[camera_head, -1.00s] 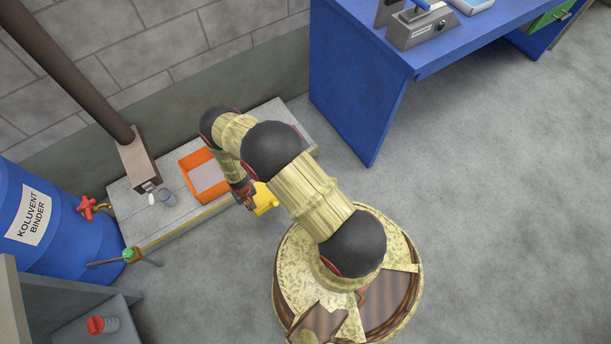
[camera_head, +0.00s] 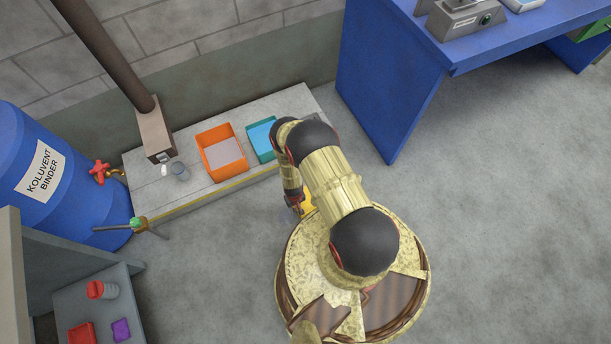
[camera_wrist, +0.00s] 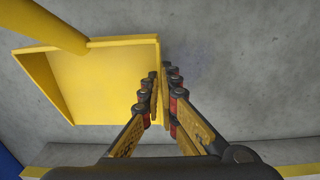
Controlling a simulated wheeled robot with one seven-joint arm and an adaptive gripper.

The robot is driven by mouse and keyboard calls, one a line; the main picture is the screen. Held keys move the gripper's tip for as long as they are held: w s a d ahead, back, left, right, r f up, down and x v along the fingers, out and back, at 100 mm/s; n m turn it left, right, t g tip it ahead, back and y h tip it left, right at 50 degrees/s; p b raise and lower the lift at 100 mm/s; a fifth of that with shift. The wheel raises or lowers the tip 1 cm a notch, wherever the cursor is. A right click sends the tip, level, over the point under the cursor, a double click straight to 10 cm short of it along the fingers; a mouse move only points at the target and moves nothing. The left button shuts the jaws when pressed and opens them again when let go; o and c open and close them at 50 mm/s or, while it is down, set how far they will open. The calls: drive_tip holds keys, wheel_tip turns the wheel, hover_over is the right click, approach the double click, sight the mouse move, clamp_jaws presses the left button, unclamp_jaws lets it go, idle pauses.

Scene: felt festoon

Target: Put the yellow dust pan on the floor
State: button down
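The yellow dust pan shows large in the wrist view (camera_wrist: 105,88), open side up, with its handle running to the upper left. My gripper (camera_wrist: 161,90) has its fingers closed on either side of the pan's right wall. In the head view, a small part of the pan (camera_head: 308,204) shows beside my gripper (camera_head: 296,199), mostly hidden by my arm. The grey concrete floor (camera_head: 480,230) lies under the pan. I cannot tell whether the pan touches it.
A low concrete ledge (camera_head: 215,199) with a yellow edge holds an orange tray (camera_head: 208,137) and a teal tray (camera_head: 254,139). A blue barrel (camera_head: 75,205) stands left, a blue bench (camera_head: 375,90) behind right. The floor at right is clear.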

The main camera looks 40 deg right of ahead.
sight(305, 202)
drive_tip(key=d+f+b, duration=0.2)
drive_tip(key=f, duration=0.1)
drive_tip(key=d+f+b, duration=0.2)
drive_tip(key=d+f, duration=0.1)
drive_tip(key=shift+w+d+f, duration=0.15)
drive_tip(key=shift+d+f, duration=0.1)
drive_tip(key=shift+d, duration=0.05)
wheel_tip(305, 202, down, 3)
drive_tip(key=shift+b, duration=0.85)
drive_tip(key=shift+r, duration=0.1)
drive_tip(key=c, duration=2)
unclamp_jaws()
drive_tip(key=shift+c, duration=0.2)
